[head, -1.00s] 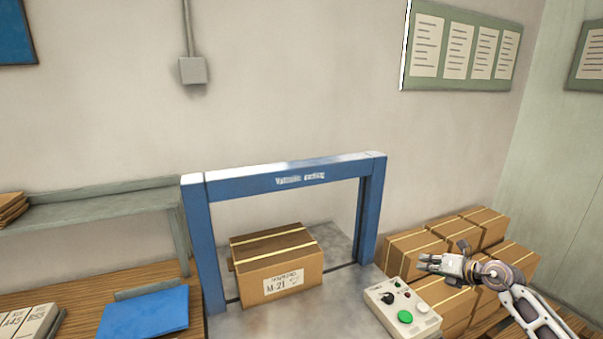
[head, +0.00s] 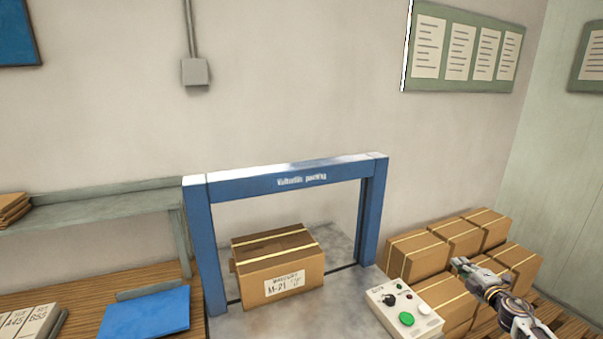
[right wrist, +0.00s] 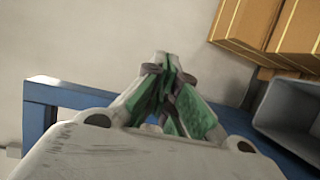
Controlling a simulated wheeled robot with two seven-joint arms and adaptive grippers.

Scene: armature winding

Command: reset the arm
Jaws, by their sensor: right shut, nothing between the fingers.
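My right gripper (head: 462,265) is at the lower right of the head view, in front of the stacked cartons and to the right of the control box. In the right wrist view its fingers (right wrist: 168,62) meet at the tips, with green pads inside and nothing between them. My left gripper is not in view. A strapped carton (head: 278,264) with a white label stands under the blue frame (head: 290,178) on the grey table. The control box (head: 403,308) has a green button and a black knob. My right gripper is apart from it.
Several strapped cartons (head: 450,248) are stacked at the right. A grey shelf (head: 95,207) stands at the left above a wooden bench with a blue folder (head: 145,312). The blue frame's right post is left of my right gripper.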

